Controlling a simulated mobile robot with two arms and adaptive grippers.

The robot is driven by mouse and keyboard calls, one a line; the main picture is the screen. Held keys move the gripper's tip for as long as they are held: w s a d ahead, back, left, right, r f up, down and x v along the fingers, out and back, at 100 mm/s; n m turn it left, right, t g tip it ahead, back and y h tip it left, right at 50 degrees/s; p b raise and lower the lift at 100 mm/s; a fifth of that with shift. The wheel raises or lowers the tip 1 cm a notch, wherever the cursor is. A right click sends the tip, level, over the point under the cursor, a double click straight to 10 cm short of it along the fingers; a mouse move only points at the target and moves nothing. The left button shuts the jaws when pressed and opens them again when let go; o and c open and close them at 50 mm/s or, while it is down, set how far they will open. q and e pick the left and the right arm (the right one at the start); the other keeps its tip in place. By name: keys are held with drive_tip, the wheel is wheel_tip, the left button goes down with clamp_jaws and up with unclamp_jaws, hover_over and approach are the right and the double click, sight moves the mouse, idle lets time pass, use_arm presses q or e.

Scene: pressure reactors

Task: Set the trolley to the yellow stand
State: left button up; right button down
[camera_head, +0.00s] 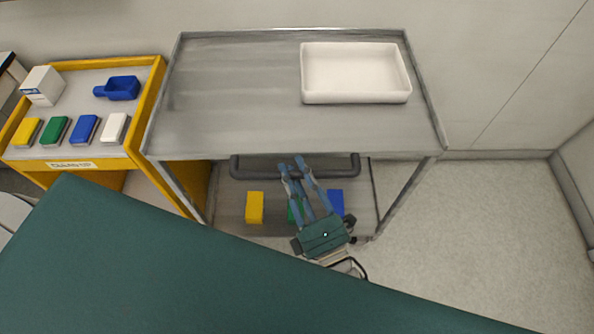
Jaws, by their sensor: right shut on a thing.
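The trolley (230,110) is a grey metal cart with a flat top, a lower shelf and a dark handle bar (258,168) along its near side. My right gripper (294,172) has dark green housing and blue-grey fingers, and its fingertips are shut on the handle near the middle. The yellow stand (146,110) is on the left, with a grey top and a small label on its front. The trolley's left edge is right beside the stand's right side; whether they touch I cannot tell. My left gripper is not in view.
A white tray (356,100) sits at the trolley's back right. Yellow (255,207), green and blue (336,202) blocks lie on its lower shelf. The stand holds a white box (43,86), a blue scoop (122,88) and several coloured blocks. Floor is clear on the right; a wall is behind.

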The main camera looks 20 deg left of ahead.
drive_tip(key=c, duration=1.4)
unclamp_jaws()
drive_tip(key=shift+s+a, duration=0.15)
drive_tip(key=shift+a, duration=0.15)
drive_tip(key=shift+s+d, duration=0.1)
drive_tip(key=shift+d, duration=0.15)
drive_tip(key=v, duration=1.1)
drive_tip(key=shift+s, duration=0.3)
drive_tip(key=shift+d+f, duration=0.1)
drive_tip(key=shift+f, duration=0.05)
